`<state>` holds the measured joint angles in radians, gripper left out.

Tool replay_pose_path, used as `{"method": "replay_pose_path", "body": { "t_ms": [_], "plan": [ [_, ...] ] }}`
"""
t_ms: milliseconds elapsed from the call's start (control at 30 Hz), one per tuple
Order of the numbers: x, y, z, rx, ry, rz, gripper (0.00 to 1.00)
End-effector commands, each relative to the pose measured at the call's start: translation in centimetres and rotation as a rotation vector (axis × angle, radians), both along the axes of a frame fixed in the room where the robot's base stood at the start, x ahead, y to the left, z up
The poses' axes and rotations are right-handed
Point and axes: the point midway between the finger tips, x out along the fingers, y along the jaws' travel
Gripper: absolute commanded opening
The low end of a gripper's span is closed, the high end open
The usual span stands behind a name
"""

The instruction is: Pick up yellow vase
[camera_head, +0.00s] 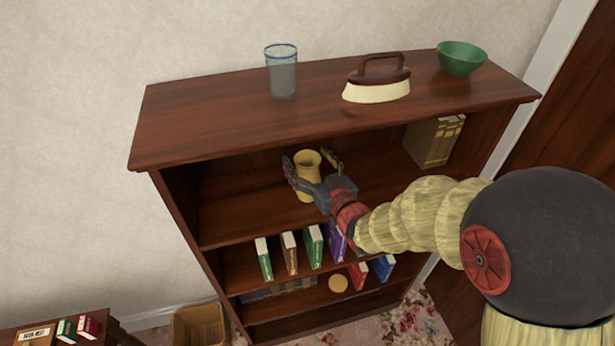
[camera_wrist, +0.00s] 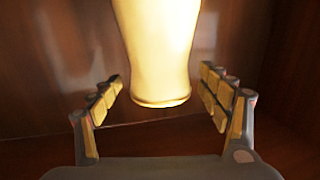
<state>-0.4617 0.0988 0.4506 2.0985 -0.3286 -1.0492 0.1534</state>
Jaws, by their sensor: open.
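The yellow vase (camera_head: 306,162) stands on the upper inside shelf of the dark wooden bookcase. My gripper (camera_head: 312,168) reaches into that shelf with its fingers spread on either side of the vase. In the wrist view the vase (camera_wrist: 158,50) fills the upper middle, its top cut off by the frame. The two padded fingers of my gripper (camera_wrist: 160,98) are open, one to the left and one to the right, with gaps between them and the vase. The lower front of the vase is partly hidden by my gripper in the head view.
The bookcase (camera_head: 210,118) has a glass (camera_head: 283,75), an iron (camera_head: 377,85) and a green bowl (camera_head: 461,57) on top. Thick books (camera_head: 434,142) stand at the shelf's right end. Several books (camera_head: 313,246) stand on the shelf below. A basket (camera_head: 199,325) is on the floor.

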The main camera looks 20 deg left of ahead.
Motion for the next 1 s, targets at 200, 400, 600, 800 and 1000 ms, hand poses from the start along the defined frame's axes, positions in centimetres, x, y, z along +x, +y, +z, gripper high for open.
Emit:
{"method": "replay_pose_path", "body": {
  "t_ms": [200, 400, 600, 800, 1000],
  "plan": [
    [-0.02, -0.02, 0.0, 0.0, 0.0, 0.0, 0.71],
    [-0.03, -0.03, 0.0, 0.0, 0.0, 0.0, 0.6],
    [-0.03, -0.03, 0.0, 0.0, 0.0, 0.0, 0.49],
    [-0.03, -0.03, -0.01, 0.0, 0.0, 0.0, 0.37],
    [-0.03, -0.03, -0.01, 0.0, 0.0, 0.0, 0.26]
  ]
}}
